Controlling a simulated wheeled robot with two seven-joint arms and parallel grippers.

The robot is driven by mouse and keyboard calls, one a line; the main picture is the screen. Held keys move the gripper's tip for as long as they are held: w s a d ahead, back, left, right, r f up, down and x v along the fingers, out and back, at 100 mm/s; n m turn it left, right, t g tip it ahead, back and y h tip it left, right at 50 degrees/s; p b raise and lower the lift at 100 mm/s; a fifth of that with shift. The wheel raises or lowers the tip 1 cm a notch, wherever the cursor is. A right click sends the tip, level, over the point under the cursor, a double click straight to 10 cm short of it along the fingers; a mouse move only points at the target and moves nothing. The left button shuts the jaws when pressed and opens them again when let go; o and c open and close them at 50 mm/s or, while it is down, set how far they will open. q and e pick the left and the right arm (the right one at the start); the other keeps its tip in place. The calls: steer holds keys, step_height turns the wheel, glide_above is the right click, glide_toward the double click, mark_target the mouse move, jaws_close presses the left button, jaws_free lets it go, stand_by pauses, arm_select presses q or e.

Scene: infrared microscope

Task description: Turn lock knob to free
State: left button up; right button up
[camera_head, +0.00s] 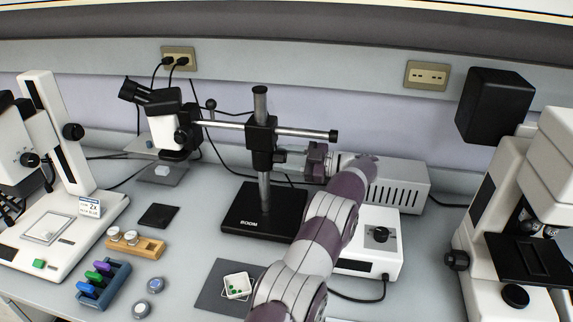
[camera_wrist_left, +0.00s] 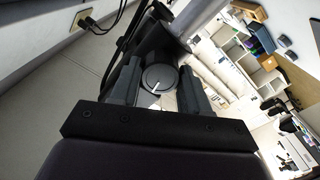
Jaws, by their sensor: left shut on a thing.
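The lock knob (camera_wrist_left: 158,78) is a round dark knob with a white pointer line, seen face-on between my two fingers in the left wrist view. It sits on the black clamp block (camera_head: 261,133) of the boom stand, whose post (camera_head: 264,190) rises from a black base marked BOOM (camera_head: 250,222). My left gripper (camera_head: 290,160) is at the right side of this clamp, shut on the knob. In the head view the fingers and the gripper body mostly hide the knob. My right gripper is not in view.
A horizontal boom arm (camera_head: 222,125) carries the stereo microscope head (camera_head: 163,120) at left. A white control box (camera_head: 380,258) and a vented box (camera_head: 402,185) stand behind my arm.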

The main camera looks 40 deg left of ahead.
arm_select(q)
steer(key=o, duration=1)
steer(key=shift+o, duration=0.2)
